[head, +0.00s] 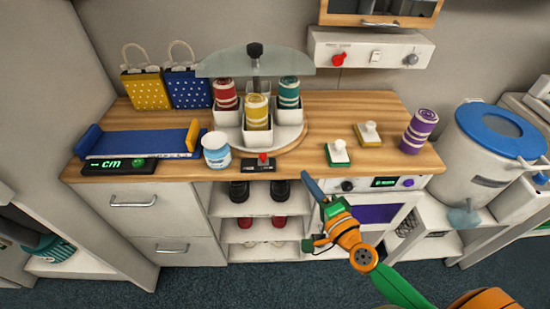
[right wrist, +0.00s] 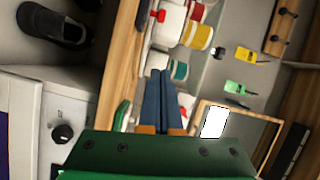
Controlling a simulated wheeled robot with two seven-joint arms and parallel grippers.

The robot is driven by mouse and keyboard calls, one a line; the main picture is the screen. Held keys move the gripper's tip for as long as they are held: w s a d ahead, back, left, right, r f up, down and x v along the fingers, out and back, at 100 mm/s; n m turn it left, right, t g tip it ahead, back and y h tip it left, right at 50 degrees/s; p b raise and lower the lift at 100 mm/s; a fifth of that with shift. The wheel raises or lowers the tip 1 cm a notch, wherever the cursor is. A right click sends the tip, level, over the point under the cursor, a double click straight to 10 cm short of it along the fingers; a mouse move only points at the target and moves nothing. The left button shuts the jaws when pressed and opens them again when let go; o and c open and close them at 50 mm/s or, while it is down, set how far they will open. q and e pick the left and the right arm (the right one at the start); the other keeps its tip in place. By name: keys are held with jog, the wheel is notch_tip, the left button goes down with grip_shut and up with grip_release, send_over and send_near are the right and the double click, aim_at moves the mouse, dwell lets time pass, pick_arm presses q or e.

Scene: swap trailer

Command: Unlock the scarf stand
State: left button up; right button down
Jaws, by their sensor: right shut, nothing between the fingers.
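The scarf stand (head: 290,140) is a round turntable on the wooden counter. It carries white cups with rolled red, yellow and teal scarves under a glass canopy with a black knob (head: 255,50). A small black box with a red lever (head: 263,158) sits at its front edge, and the red lever also shows in the right wrist view (right wrist: 158,15). My right gripper (head: 308,178) is shut and empty, right of the lever at the counter's front edge. Its blue fingers (right wrist: 160,95) are together in the right wrist view. My left gripper is not in view.
A white-and-blue jar (head: 216,150) stands left of the lever. A blue tray (head: 135,142) and a black cm display (head: 115,165) lie farther left. Green (head: 338,153) and yellow (head: 368,134) stamps and a purple roll (head: 419,131) stand right. Shelves with shoes lie below.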

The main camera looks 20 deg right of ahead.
aim_at(261, 157)
jog(key=w, duration=0.6)
jog(key=w+a, duration=0.1)
jog(key=w, duration=0.1)
jog(key=shift+w+f, duration=0.3)
jog(key=shift+w, duration=0.1)
jog(key=a, duration=0.1)
jog(key=w+a, duration=0.1)
jog(key=a, duration=0.1)
jog(key=shift+w+f, duration=0.25)
jog(key=shift+f, duration=0.05)
jog(key=shift+a, duration=0.55)
jog(key=shift+w+a, duration=0.25)
jog(key=shift+a, duration=0.6)
jog(key=shift+w+a, duration=0.25)
jog(key=shift+a, duration=0.6)
jog(key=shift+d, duration=0.1)
